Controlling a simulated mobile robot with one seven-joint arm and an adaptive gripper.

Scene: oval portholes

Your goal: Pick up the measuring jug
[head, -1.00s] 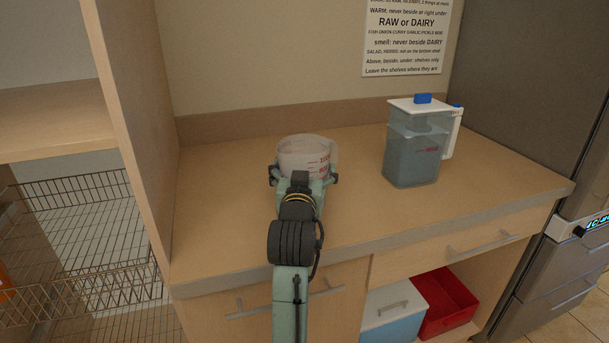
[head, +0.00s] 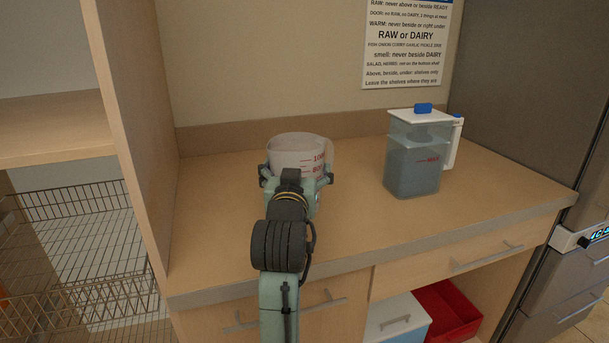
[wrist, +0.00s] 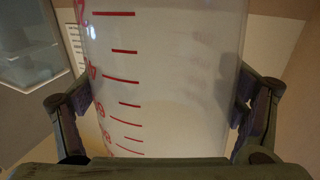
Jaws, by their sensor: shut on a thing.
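The measuring jug (head: 300,153) is a translucent white cup with red graduation marks, at the left part of the counter in the head view. My gripper (head: 296,180) is around it from the front, with a finger on each side. In the wrist view the jug (wrist: 165,85) fills the middle, its red marks showing, between the two fingers of my gripper (wrist: 160,105). The gripper is shut on the jug. The jug looks upright. Its base is hidden behind my gripper, so I cannot tell whether it touches the counter.
A lidded water pitcher (head: 415,155) with a blue knob stands to the right on the counter (head: 365,225). A wooden side panel (head: 140,120) rises at the left. A fridge (head: 520,90) stands at the right. Counter between jug and pitcher is clear.

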